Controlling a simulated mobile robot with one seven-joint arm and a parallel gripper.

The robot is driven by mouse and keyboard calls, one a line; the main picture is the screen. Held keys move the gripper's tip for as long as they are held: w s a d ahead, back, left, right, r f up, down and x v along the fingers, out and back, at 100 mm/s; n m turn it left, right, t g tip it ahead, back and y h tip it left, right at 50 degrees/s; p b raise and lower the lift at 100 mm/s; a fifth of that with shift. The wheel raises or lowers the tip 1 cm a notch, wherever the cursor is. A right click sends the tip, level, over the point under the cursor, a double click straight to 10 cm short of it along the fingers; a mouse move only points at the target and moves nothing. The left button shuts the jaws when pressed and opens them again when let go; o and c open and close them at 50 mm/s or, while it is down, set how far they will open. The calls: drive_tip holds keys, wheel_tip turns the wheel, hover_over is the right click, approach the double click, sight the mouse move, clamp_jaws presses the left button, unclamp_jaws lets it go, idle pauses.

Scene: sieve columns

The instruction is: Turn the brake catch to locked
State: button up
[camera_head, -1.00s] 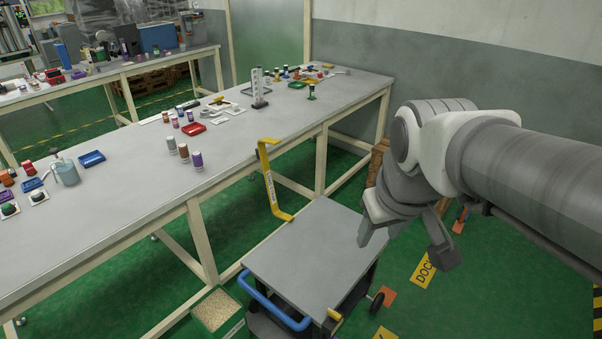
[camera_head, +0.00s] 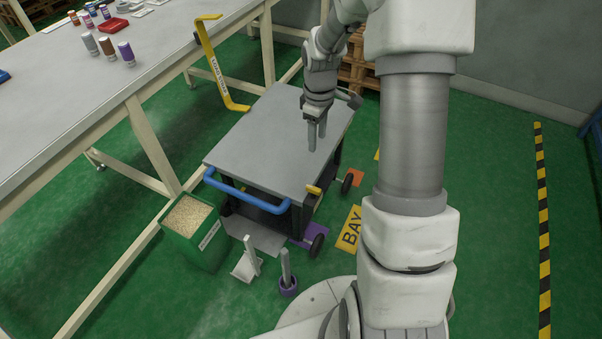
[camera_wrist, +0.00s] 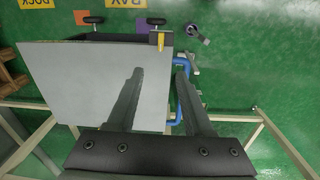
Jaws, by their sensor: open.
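The cart (camera_head: 275,137) has a grey top, a blue handle (camera_head: 247,194) and black wheels. A small yellow catch (camera_head: 314,190) sits at the top's front right corner, beside the handle's end. It also shows in the wrist view as a yellow piece (camera_wrist: 159,41) at the top's edge, near the blue handle (camera_wrist: 184,88). My gripper (camera_head: 317,146) points down above the right part of the cart top, behind the catch and apart from it. In the wrist view my gripper (camera_wrist: 158,70) is open, with nothing between its fingers.
A yellow bracket (camera_head: 222,70) hangs at the workbench edge (camera_head: 100,96), left of the cart. A green bin of pale grains (camera_head: 195,228) and upright grey posts (camera_head: 286,268) stand on the floor in front. Green floor is free at right.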

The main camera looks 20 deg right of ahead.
hover_over(313, 188)
wheel_tip(313, 188, down, 4)
drive_tip(key=shift+n, duration=0.3)
wheel_tip(313, 188, down, 18)
drive_tip(key=b, duration=0.6)
drive_tip(key=shift+d+r, duration=0.1)
drive_tip(key=shift+r, duration=0.1)
clamp_jaws()
